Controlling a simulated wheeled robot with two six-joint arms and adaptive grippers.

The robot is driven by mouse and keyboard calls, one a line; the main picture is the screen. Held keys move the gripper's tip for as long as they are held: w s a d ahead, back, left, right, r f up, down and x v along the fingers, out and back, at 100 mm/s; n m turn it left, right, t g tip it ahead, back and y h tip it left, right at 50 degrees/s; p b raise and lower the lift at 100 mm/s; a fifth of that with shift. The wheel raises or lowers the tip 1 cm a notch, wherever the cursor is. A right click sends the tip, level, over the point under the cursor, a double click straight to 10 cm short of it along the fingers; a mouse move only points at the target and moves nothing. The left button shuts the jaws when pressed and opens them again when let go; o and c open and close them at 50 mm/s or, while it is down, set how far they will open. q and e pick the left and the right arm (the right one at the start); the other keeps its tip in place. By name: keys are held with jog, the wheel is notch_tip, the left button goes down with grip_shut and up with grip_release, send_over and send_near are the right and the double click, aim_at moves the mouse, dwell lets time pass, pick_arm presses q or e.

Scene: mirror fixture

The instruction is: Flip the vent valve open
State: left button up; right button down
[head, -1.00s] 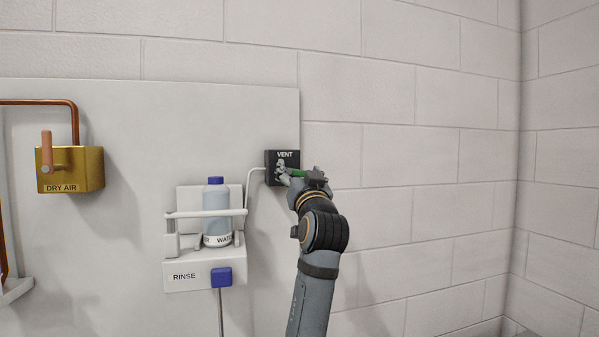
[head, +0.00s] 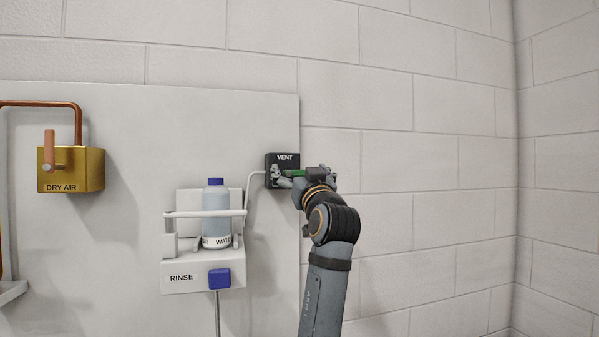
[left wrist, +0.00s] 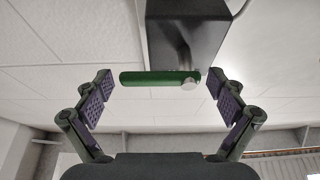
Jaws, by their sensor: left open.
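The vent valve is a dark box (head: 283,157) marked VENT on the right edge of the white wall panel. Its green lever (head: 296,173) lies level at the lower part of the box, partly covered by my left gripper (head: 287,177) in the head view. In the left wrist view the dark box (left wrist: 184,30) is at the top, and the green lever (left wrist: 150,78) runs sideways with a silver pivot at its right end. My left gripper (left wrist: 161,88) is open, one finger beyond each end of the lever, with gaps visible. My right gripper is not in view.
A white holder (head: 170,245) with a water bottle (head: 215,215) and a blue RINSE button (head: 219,279) is left of my arm. A brass DRY AIR valve (head: 85,170) is at far left. The block wall (head: 430,170) to the right is clear.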

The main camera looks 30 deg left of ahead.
pick_arm(q)
jog(key=v, duration=0.7)
dwell(0.4)
jog(key=shift+s+d, duration=0.15)
